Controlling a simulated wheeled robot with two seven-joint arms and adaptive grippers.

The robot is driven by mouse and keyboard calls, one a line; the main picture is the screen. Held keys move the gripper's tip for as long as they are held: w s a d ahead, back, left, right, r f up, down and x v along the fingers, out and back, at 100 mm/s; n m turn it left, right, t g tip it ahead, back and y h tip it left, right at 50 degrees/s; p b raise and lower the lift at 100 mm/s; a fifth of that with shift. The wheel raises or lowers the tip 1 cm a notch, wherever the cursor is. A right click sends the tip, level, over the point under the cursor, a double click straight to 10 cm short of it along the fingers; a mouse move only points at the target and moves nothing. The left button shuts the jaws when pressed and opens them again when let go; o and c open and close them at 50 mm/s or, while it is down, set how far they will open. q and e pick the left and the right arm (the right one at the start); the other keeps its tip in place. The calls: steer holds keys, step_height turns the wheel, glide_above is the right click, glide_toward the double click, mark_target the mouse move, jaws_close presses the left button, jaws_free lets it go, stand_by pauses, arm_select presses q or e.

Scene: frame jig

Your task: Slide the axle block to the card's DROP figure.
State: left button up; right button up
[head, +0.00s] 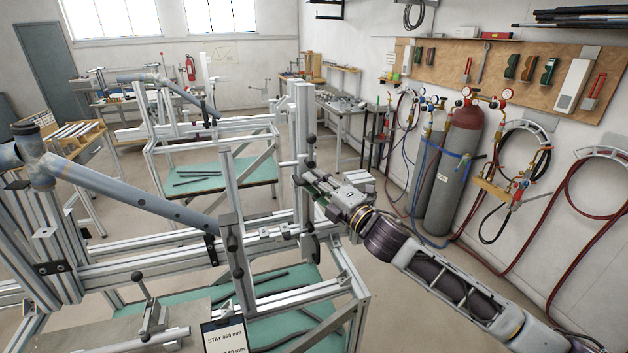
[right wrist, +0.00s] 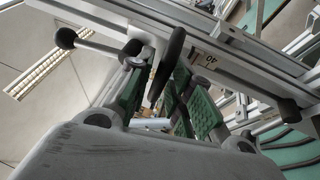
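The card (head: 224,338) stands at the bottom of the head view. The upright aluminium post (head: 301,115) carries dark knobs and a small block near my right gripper (head: 312,185); the axle block is largely hidden there. In the right wrist view the green-padded fingers of my right gripper stand apart on either side of a dark handle (right wrist: 169,62); firm contact is not visible. A scale plate (right wrist: 208,58) on the rail shows "40". My left gripper is not in view.
A grey-blue tube (head: 125,188) runs across the jig at left. A clamp lever (head: 149,305) stands at the front. A ball-ended lever (right wrist: 66,39) is close to the fingers in the wrist view. Gas cylinders (head: 463,160) and hoses stand by the right wall.

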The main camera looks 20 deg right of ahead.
steer(key=shift+w+a, duration=0.2)
steer(key=shift+w, duration=0.15)
steer(key=shift+c, duration=0.5)
jaws_close()
